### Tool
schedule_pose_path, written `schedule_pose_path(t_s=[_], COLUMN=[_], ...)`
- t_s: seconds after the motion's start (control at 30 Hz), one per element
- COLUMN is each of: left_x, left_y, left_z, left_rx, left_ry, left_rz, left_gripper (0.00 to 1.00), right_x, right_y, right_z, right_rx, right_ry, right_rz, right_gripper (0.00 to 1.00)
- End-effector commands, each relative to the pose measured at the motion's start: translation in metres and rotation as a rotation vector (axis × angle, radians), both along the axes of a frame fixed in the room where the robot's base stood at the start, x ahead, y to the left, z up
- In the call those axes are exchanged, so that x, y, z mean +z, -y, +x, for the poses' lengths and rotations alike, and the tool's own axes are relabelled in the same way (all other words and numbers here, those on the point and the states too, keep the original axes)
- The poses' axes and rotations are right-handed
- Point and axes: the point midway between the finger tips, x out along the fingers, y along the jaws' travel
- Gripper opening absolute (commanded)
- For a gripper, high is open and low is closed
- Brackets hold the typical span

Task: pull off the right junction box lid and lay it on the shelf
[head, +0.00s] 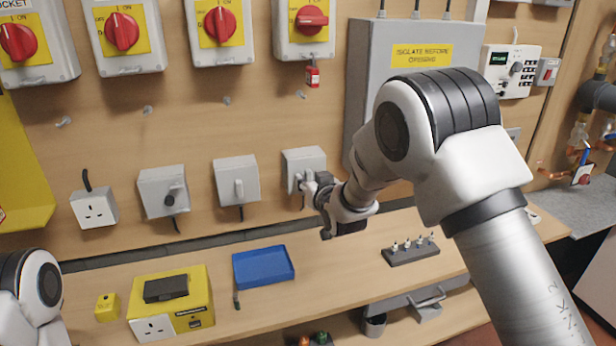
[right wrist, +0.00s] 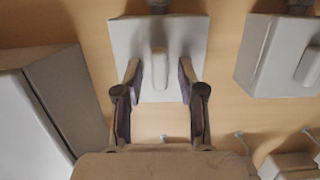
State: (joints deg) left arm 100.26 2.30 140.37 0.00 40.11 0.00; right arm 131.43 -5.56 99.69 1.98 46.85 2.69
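The right junction box lid (head: 303,160) is a pale grey square cover on the wooden wall, the rightmost of the small boxes in its row. In the right wrist view the lid (right wrist: 120,40) shows a raised upright grip bar at its middle. My right gripper (head: 306,184) is at the lid's front. In the right wrist view my right gripper (right wrist: 159,76) has its fingers on either side of the bar, with a visible gap on each side. The wooden shelf (head: 335,275) runs below the boxes. My left gripper is out of view; only part of my left arm shows.
A second lidded box (head: 238,180) and a switch box (head: 163,192) are to the left. On the shelf are a blue tray (head: 263,267), a yellow socket box (head: 170,302) and a dark connector rack (head: 411,251). The shelf between tray and rack is clear. A large grey cabinet (head: 375,50) stands behind my right arm.

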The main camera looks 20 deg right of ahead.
Motion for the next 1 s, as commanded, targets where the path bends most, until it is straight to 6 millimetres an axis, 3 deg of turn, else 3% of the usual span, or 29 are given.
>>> schedule_pose_path(t_s=[0.1, 0.23, 0.77, 1.0], left_x=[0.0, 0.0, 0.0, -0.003], left_y=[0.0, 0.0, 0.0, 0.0], left_z=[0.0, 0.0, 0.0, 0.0], left_rx=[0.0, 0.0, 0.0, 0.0], left_ry=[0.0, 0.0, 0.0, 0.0], left_rz=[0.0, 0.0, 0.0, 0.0], left_gripper=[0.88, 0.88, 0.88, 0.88], right_x=[0.0, 0.0, 0.0, -0.001], right_y=[0.0, 0.0, 0.0, 0.0], right_z=[0.0, 0.0, -0.004, -0.017], right_rx=[0.0, 0.0, 0.0, 0.0], right_ry=[0.0, 0.0, 0.0, -0.001], right_rz=[0.0, 0.0, 0.0, -0.001], right_gripper=[0.4, 0.0, 0.0, 0.0])
